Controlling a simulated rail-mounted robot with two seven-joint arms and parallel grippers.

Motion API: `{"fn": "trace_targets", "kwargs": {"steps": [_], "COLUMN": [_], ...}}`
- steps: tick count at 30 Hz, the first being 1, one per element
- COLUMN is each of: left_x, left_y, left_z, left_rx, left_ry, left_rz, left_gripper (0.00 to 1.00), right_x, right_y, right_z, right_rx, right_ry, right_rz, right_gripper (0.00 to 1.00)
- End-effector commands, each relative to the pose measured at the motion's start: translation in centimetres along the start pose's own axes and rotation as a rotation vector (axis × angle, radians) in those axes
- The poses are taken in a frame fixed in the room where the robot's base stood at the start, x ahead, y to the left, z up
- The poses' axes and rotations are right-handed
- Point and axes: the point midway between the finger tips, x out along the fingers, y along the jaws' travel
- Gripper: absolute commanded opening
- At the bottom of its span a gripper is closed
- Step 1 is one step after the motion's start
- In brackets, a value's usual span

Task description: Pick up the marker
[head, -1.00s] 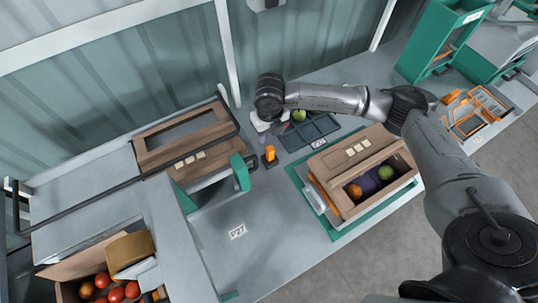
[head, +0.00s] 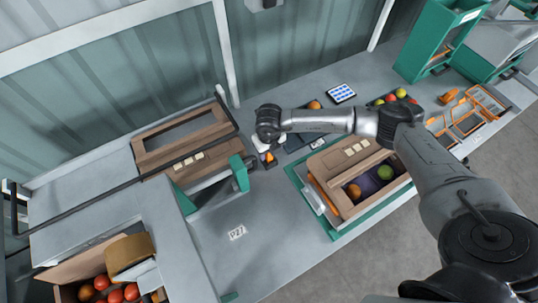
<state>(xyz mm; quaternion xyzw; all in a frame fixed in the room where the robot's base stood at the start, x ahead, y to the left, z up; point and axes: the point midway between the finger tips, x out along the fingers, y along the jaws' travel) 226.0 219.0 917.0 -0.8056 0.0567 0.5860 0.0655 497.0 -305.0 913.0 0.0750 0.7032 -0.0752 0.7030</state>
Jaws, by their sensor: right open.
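A small orange-topped object with a dark base (head: 269,158) stands on the grey bench, left of the dark divided tray. It may be the marker, but it is too small to tell, and nothing else in view is clearly a marker. My right gripper (head: 262,148) is open, at the end of the arm reaching in from the right. It is over or right beside this object and partly covers it. Whether the fingers touch it I cannot tell. My left gripper is not in view.
A dark divided tray (head: 296,146) lies partly under my right arm. A green post (head: 239,174) stands close on the left. The bench front around the label (head: 237,232) is clear.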

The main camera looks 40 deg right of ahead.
Motion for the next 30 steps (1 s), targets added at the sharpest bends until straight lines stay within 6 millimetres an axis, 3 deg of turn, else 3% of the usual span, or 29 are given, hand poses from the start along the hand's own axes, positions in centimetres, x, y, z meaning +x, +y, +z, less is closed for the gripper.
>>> {"fn": "trace_targets", "kwargs": {"steps": [9,24,30], "left_x": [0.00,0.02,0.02], "left_y": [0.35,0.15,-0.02], "left_z": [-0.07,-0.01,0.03], "left_rx": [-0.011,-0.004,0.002], "left_ry": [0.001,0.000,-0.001], "left_rz": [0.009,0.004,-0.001], "left_gripper": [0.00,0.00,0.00], "right_x": [0.32,0.28,0.27], "right_y": [0.03,0.02,0.02], "right_z": [-0.02,0.00,0.01], "right_rx": [-0.001,0.000,0.000], "right_ry": [0.000,0.000,0.000], "right_rz": [0.000,0.000,0.000], "right_gripper": [0.52,0.04,0.02]}}
